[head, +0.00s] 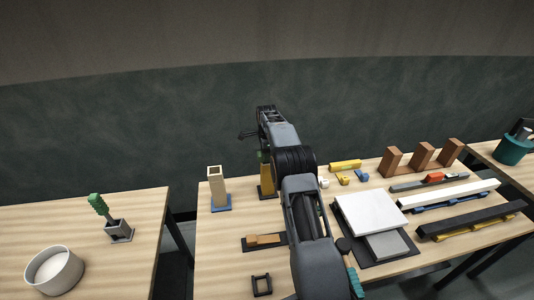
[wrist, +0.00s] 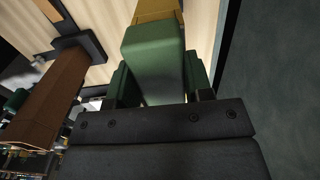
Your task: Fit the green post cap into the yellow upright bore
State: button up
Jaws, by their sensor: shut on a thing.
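The green post cap (wrist: 153,48) is a block held between the two fingers of my gripper (wrist: 158,82) in the wrist view. The yellow upright (wrist: 158,12) lies directly beyond the cap, in line with it. The cap covers the bore, so I cannot tell whether the cap is inside it or just above it. In the head view the yellow upright (head: 266,184) stands on a dark base, partly hidden by my arm. A sliver of the green cap (head: 261,156) shows above it.
A tan hollow post (head: 216,186) on a blue base stands left of the yellow upright. A block on a dark plate (head: 264,240) lies in front. Brown blocks (head: 422,158), bars and white slabs (head: 371,214) fill the right side. A gap separates the left table.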

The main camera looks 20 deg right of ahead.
jog(key=shift+f, duration=0.25)
jog(key=o, duration=1.2)
jog(key=shift+r+p, duration=1.05)
jog(key=shift+r, duration=2.9)
jog(key=shift+r, duration=0.1)
jog(key=shift+r, duration=0.1)
